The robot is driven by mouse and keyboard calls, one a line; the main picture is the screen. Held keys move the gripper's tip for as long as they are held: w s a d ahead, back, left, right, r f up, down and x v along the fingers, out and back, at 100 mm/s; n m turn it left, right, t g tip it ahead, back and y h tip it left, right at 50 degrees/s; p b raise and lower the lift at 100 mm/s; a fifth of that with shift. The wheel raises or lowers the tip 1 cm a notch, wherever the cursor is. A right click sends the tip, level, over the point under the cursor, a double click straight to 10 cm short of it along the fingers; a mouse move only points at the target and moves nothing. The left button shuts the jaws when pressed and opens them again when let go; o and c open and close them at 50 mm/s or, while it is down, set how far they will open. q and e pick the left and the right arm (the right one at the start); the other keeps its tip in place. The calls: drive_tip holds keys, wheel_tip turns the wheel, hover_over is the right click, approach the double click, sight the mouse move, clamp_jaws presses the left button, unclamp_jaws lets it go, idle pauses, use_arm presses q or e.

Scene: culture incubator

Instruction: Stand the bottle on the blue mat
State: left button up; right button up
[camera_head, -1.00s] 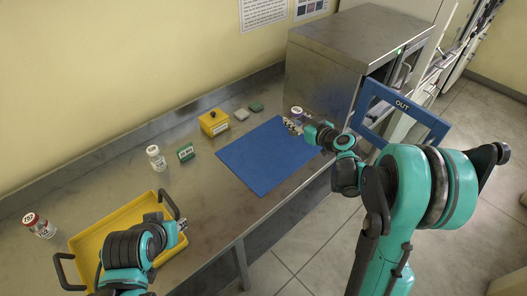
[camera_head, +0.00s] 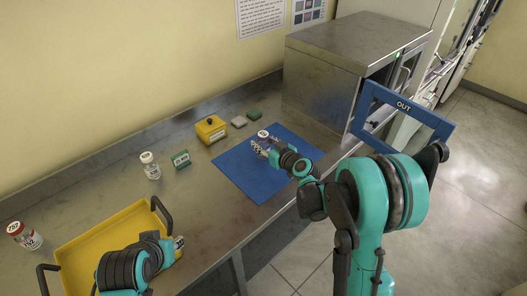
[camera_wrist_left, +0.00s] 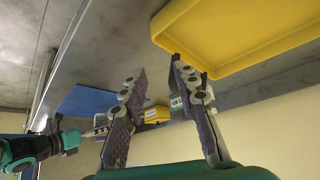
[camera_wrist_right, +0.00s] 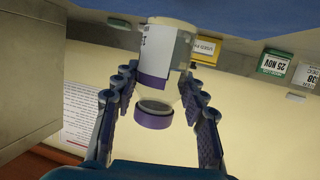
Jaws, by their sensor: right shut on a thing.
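The bottle (camera_head: 264,134), clear with a white label and a purple cap, is between the fingers of my right gripper (camera_head: 262,148), over the blue mat (camera_head: 237,170). In the right wrist view, which is upside down, the bottle (camera_wrist_right: 168,52) looks about upright, cap away from the mat (camera_wrist_right: 240,20). My right gripper (camera_wrist_right: 160,85) is shut on it. I cannot tell whether its base touches the mat. My left gripper (camera_head: 180,243) is by the yellow tray's right edge; in the left wrist view (camera_wrist_left: 154,76) it is open and empty.
The yellow tray (camera_head: 100,236) has dark handles. A white-capped bottle (camera_head: 150,167), a red-capped bottle (camera_head: 25,236), a green date block (camera_head: 181,159) and a yellow box (camera_head: 211,130) stand on the bench.

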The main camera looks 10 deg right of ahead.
drive_tip(key=shift+f+b, duration=0.5)
drive_tip(key=shift+f, duration=0.95)
drive_tip(key=shift+f, duration=0.15)
drive_tip(key=o, duration=1.2)
